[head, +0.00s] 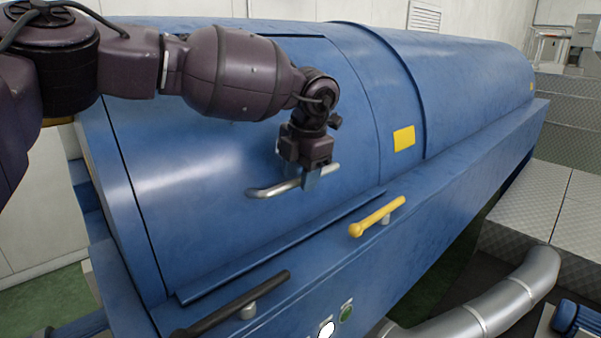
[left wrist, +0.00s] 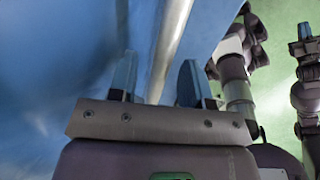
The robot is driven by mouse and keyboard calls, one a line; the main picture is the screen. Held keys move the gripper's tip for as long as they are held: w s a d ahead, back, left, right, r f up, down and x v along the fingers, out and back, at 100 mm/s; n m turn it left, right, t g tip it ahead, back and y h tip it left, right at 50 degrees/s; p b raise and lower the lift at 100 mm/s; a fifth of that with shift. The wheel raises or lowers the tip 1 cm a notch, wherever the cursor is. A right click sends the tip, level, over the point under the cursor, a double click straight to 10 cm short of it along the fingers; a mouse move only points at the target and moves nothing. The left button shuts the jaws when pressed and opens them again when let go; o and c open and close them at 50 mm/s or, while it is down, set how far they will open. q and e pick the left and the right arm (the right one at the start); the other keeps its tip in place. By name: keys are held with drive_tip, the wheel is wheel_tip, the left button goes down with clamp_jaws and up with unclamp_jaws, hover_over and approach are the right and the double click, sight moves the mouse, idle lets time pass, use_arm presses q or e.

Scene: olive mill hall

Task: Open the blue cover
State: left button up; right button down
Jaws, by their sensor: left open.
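The blue cover (head: 215,140) is a large curved panel on the blue machine, and it lies down with its lower edge along the machine's front ledge. A silvery bar handle (head: 268,190) sticks out from its front face. My left gripper (head: 308,180) is at the right part of this handle. In the left wrist view the handle (left wrist: 170,45) runs between the two blue fingers of my left gripper (left wrist: 158,85), which stand apart on either side of it. A blue-tipped part of my other arm shows small at the right edge there; its jaws are unclear.
A black lever (head: 235,303) and a yellow lever (head: 377,216) sit on the ledge below the cover. A yellow label (head: 404,139) is right of the cover. A silver pipe (head: 495,305) and metal steps (head: 560,205) stand at the right.

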use_arm(q)
clamp_jaws()
drive_tip(key=shift+r, duration=0.1)
drive_tip(key=s+d+r+g+h+p, duration=0.1)
drive_tip(key=s+d+r, duration=0.2)
drive_tip(key=r, duration=0.7)
drive_tip(key=s+d+r+g+h+p, duration=0.1)
drive_tip(key=s+d+r, duration=0.2)
drive_tip(key=r, duration=0.7)
drive_tip(key=shift+s+d, duration=0.4)
